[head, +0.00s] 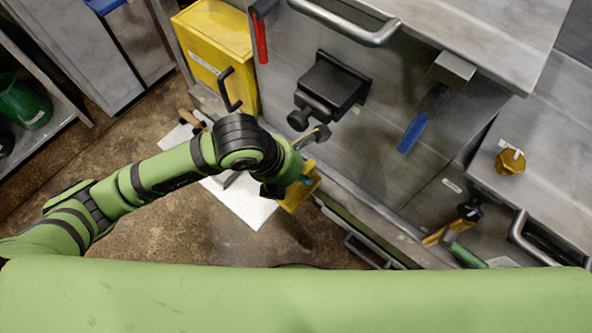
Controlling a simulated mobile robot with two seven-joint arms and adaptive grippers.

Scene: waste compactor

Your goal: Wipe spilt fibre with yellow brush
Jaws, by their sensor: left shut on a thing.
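My left gripper (280,188) reaches in from the left, over the floor in front of the steel compactor. It is shut on what looks like the yellow brush (303,192), whose yellow part shows just right of the fingers. The wrist hides the rest of the brush and most of the fingers. I cannot make out spilt fibre clearly. A pale sheet or plate (252,207) lies on the brown floor below and left of the gripper. My right gripper is not in view.
The compactor front (385,100) has a black knob block (335,88) and a blue-handled lever (411,134). A yellow box (212,45) stands left of it. A green container (25,102) sits on the left shelf. Brown floor (140,225) is open at lower left.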

